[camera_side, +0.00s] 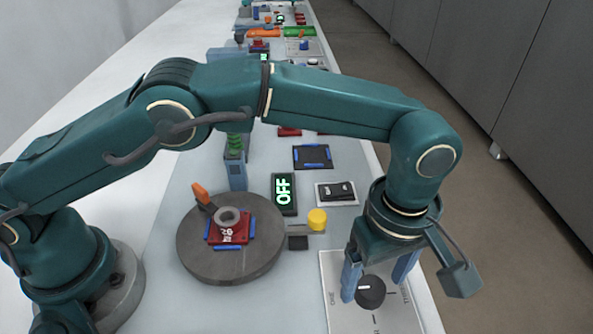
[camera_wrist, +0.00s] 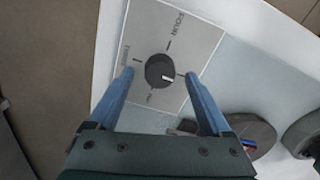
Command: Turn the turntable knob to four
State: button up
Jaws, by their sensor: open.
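The knob (camera_side: 370,292) is a dark round dial on a light label plate (camera_side: 345,322) at the lower right of the side view. It also shows in the wrist view (camera_wrist: 157,69). Its white pointer mark faces left in the side view, toward the label that seems to read ONE. In the wrist view the word FOUR is legible at the plate's top, with the mark facing right, away from it. My gripper (camera_side: 375,286) is open and points down over the plate, one finger on each side of the knob. I cannot tell whether the fingers touch it.
A grey turntable (camera_side: 200,263) carries a red block (camera_side: 243,225) with a grey ring. A green-lit OFF display (camera_side: 284,194), a yellow button (camera_side: 317,219) and a black rocker switch (camera_side: 337,192) stand behind the plate. The table's right edge is close to the plate.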

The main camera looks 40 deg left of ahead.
jog(key=shift+f, duration=0.5)
grip_shut()
jog(key=shift+m, duration=0.3)
